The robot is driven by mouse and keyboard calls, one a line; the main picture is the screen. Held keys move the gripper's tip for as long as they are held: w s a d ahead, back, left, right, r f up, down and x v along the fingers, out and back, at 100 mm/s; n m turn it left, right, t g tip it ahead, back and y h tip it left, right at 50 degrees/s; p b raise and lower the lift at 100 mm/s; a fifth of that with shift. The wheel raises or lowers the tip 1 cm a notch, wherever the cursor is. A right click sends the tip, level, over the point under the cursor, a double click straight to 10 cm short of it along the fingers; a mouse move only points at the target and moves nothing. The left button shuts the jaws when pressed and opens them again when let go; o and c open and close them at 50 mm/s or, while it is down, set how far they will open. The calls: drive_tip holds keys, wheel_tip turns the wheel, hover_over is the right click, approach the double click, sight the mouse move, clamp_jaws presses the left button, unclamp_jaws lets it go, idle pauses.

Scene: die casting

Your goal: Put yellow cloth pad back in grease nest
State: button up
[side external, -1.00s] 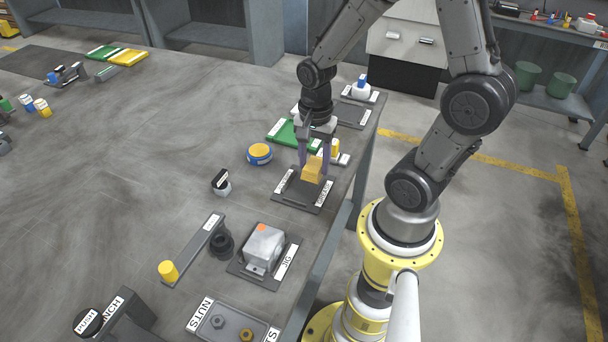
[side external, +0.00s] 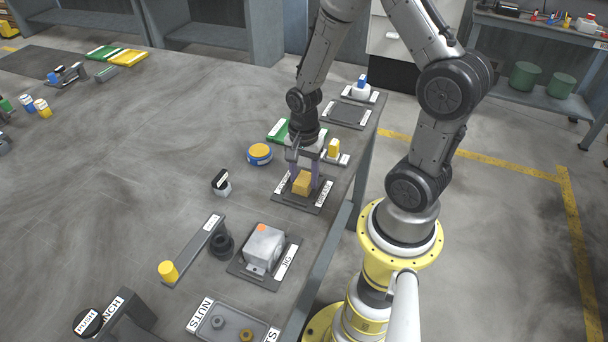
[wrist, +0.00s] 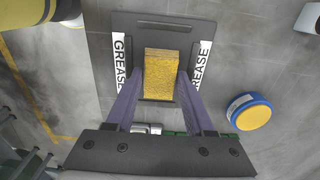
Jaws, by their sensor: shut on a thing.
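The yellow cloth pad (side external: 302,183) is a small block between the two fingers of my gripper (side external: 303,181). In the wrist view the pad (wrist: 161,75) lies lengthwise between the purple-grey fingertips of my gripper (wrist: 162,78), which are shut on its sides. The grease nest is a dark plate (side external: 311,207) with white GREASE labels on two sides; it also shows in the wrist view (wrist: 180,29). The pad is over the middle of the nest, between the labels. I cannot tell whether its underside touches the plate.
A blue tin with a yellow top (side external: 260,154) stands left of the nest. A yellow-capped item (side external: 333,147) stands behind it to the right. A grey block on the jig plate (side external: 263,247) is in front. The table's edge is close on the right.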

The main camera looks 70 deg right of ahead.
drive_tip(key=o, duration=1.3)
drive_tip(key=shift+f, duration=0.1)
wheel_tip(320, 180, up, 11)
wheel_tip(320, 180, up, 8)
drive_tip(key=n+t, duration=0.2)
drive_tip(key=n, duration=0.4)
hover_over(304, 179)
drive_tip(key=s+a, duration=0.2)
drive_tip(key=a, duration=0.2)
drive_tip(key=s+a+r+n+t, duration=0.3)
drive_tip(key=s+a+r+n, duration=0.2)
drive_tip(key=n, duration=0.7)
drive_tip(key=shift+s+r+t, duration=0.25)
drive_tip(key=shift+s+t, duration=0.05)
drive_tip(key=shift+s, duration=0.5)
